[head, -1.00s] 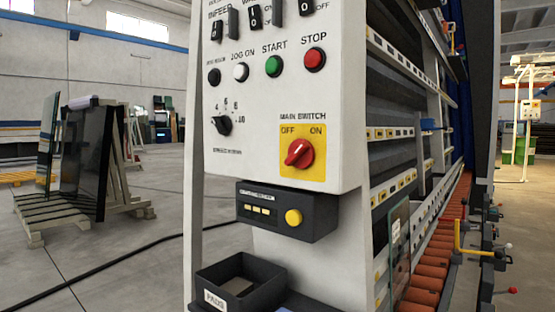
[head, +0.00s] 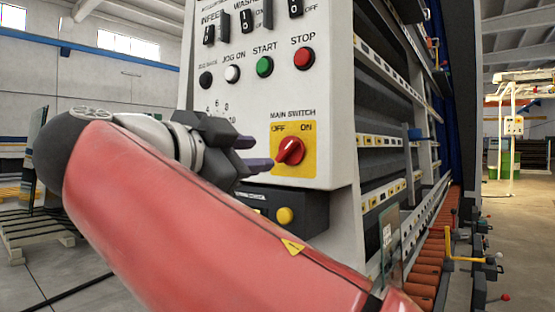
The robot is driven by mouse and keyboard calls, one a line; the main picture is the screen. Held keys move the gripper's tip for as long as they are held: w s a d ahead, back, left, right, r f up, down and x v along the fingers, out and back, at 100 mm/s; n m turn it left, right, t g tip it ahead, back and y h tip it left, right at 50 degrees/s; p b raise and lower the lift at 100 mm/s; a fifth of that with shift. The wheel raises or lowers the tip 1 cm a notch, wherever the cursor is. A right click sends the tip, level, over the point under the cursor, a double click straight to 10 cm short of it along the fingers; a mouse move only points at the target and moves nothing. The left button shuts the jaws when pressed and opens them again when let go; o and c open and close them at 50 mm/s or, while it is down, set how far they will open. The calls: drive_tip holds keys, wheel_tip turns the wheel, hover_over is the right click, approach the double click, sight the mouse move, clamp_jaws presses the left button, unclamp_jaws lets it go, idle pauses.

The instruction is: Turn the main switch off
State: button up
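The main switch (head: 290,151) is a red rotary knob on a yellow plate (head: 308,164) at the lower right of the white control panel. OFF is printed at the upper left of the plate and ON at the upper right. The knob's pointer slants toward the upper right, on the ON side. My gripper (head: 262,168) is just left of the knob, with its dark fingers pointing at it. Two fingertips show apart, with a gap between them. I cannot tell whether a finger touches the knob. My red arm hides the lower left of the panel.
Above the switch are a red STOP button (head: 304,58), a green START button (head: 265,66) and a white JOG ON button (head: 232,73). A dark box with a yellow button (head: 285,215) sits below the panel. Orange rollers (head: 425,270) and levers run at the right.

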sight(286, 149)
drive_tip(key=shift+m, duration=0.3)
drive_tip(key=x, duration=0.7)
drive_tip(key=shift+w+d+r+p, duration=0.1)
drive_tip(key=shift+w+r+p, duration=0.05)
drive_tip(key=shift+r+p, duration=0.2)
clamp_jaws()
